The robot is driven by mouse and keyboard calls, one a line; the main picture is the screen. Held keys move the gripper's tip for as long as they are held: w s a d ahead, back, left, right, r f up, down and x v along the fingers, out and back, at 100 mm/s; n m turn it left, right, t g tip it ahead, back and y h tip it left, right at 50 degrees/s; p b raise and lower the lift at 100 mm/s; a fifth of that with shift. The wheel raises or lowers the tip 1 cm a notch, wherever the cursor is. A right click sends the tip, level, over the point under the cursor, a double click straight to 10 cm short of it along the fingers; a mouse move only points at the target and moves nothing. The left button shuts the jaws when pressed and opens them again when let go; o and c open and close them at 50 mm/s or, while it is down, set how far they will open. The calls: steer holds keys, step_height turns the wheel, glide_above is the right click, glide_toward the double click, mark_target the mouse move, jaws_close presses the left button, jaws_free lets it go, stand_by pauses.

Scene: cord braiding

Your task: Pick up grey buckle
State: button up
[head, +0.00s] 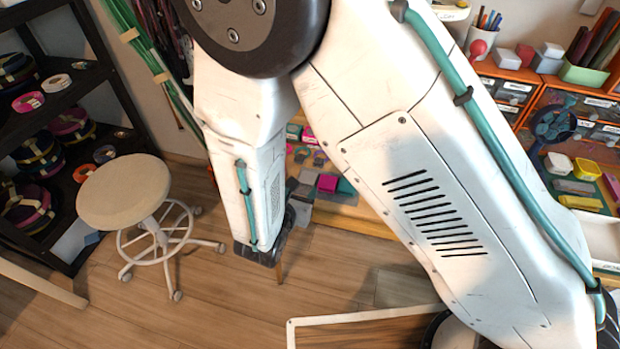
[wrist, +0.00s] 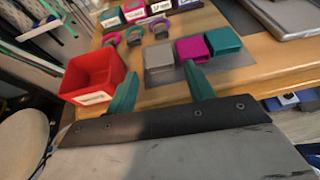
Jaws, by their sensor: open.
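In the wrist view a grey box-like piece (wrist: 158,56), which looks like the grey buckle, stands on a grey mat (wrist: 160,76) on the wooden bench. A magenta piece (wrist: 192,49) and a teal piece (wrist: 223,41) of similar shape stand in a row to its right. My gripper (wrist: 163,83) is open, its two teal fingers apart and nothing seen between them. The grey piece lies beyond the fingertips, between their lines. In the head view my arm partly covers this area; the magenta piece (head: 327,183) shows beside it.
A red bin (wrist: 93,76) stands left of the fingers, close to the left one. A grey tray (wrist: 283,17) is at the right. A stool (head: 124,192) stands left.

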mark_target(308, 177)
steer(key=x, duration=0.7)
steer(key=shift+w+f, duration=0.1)
steer(key=shift+f, duration=0.05)
steer(key=shift+a, duration=0.1)
steer(key=shift+c, duration=0.3)
steer(key=c, duration=0.7)
